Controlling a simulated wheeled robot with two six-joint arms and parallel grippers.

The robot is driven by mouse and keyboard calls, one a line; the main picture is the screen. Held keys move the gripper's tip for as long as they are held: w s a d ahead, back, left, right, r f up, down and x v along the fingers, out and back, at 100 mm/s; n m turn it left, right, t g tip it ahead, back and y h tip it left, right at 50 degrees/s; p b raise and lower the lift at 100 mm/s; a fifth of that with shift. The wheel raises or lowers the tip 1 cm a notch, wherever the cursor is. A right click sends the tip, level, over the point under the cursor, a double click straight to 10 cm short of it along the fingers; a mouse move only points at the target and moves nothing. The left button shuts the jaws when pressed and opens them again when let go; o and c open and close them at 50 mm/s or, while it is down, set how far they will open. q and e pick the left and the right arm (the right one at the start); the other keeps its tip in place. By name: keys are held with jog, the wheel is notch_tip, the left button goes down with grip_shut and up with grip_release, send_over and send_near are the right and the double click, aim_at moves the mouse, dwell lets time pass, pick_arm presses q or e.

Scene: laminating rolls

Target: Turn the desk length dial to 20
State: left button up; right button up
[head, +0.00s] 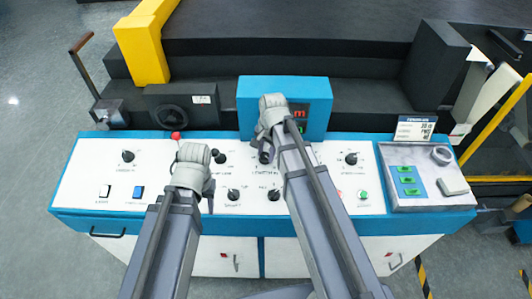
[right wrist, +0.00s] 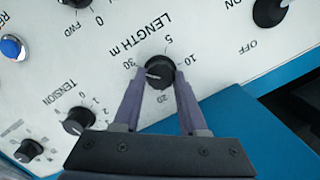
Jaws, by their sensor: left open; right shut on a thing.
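The length dial (right wrist: 159,72) is a black round knob on the white panel, labelled LENGTH m with 5, 10, 20 and 30 around it. Its pale pointer mark faces left in the right wrist view, close to the 30 and away from the 20. My right gripper (right wrist: 160,82) is shut on the dial, one finger on each side. In the head view my right gripper (head: 265,153) hides most of the dial. My left gripper (head: 209,192) is open above the panel, left of the dial.
The tension knob (right wrist: 78,121) sits close to the length dial. A blue display box (head: 250,95) with red and green digits stands behind, partly covered by my right arm. Several other knobs and buttons, a red-tipped lever (head: 176,135) and a grey tray (head: 408,200) are on the desk (head: 80,190).

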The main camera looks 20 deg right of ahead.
grip_shut()
jog(key=n, duration=0.5)
jog(key=shift+w+a+n+g+h, duration=0.1)
jog(key=shift+n+g+h, duration=0.2)
jog(key=shift+h, duration=0.1)
jog(key=n, duration=0.5)
jog(key=shift+a+h, duration=0.1)
jog(key=shift+h, duration=0.3)
jog(key=n, duration=0.5)
jog(key=shift+a+n+h, duration=0.15)
jog(key=shift+n+h, duration=0.15)
jog(key=shift+n, duration=0.1)
jog(key=n, duration=0.4)
jog(key=shift+n, duration=0.3)
jog(key=shift+h, duration=0.3)
jog(key=o, duration=1.1)
grip_release()
